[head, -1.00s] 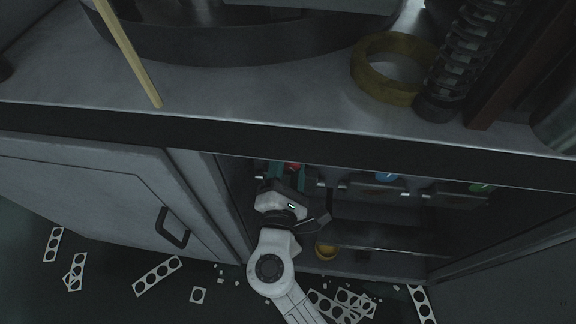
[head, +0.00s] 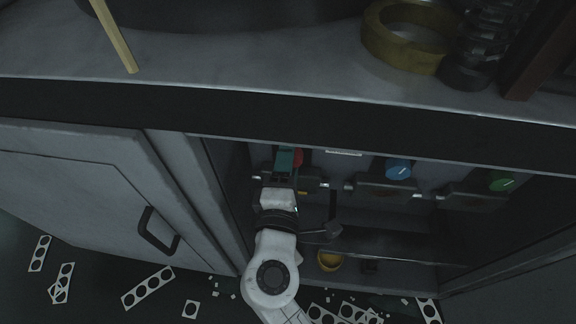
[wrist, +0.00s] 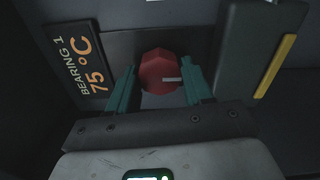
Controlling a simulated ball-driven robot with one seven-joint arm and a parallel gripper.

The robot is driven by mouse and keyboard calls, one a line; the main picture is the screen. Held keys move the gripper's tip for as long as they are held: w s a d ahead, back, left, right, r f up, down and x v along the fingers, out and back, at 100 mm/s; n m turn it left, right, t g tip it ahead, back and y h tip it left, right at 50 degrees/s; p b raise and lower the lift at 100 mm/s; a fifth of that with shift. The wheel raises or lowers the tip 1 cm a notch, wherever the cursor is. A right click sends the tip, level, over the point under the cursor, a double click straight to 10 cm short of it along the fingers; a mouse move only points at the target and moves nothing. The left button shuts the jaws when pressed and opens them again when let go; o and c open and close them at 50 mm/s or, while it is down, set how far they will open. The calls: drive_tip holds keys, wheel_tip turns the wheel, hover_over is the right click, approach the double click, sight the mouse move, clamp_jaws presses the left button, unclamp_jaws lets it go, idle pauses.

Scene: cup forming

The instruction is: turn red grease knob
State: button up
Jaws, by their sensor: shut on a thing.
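The red grease knob (wrist: 160,72) is between the two teal fingers of my gripper (wrist: 160,88) in the wrist view. Its white mark points to the right there. The fingers are on opposite sides of the knob, and the gripper is shut on it. In the head view, the red knob (head: 299,157) shows only partly, at the right of my gripper (head: 287,158). The near finger hides the rest of it. The knob is on the back panel inside the open cabinet, under the worktop.
A blue knob (head: 398,168) and a green knob (head: 502,181) are farther right on the panel. A bearing temperature label (wrist: 80,62) is beside the red knob. The cabinet door (head: 95,195) stands at the left. The worktop edge (head: 330,125) is above my arm.

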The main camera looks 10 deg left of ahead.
drive_tip(key=shift+f+m, duration=0.1)
drive_tip(key=shift+m, duration=0.2)
drive_tip(key=o, duration=1)
drive_tip(key=shift+o, duration=0.2)
drive_tip(key=shift+s, duration=0.1)
drive_tip(key=s+p, duration=0.1)
drive_tip(key=s, duration=0.9)
drive_tip(key=shift+s+a, duration=0.15)
drive_tip(key=shift+s, duration=0.2)
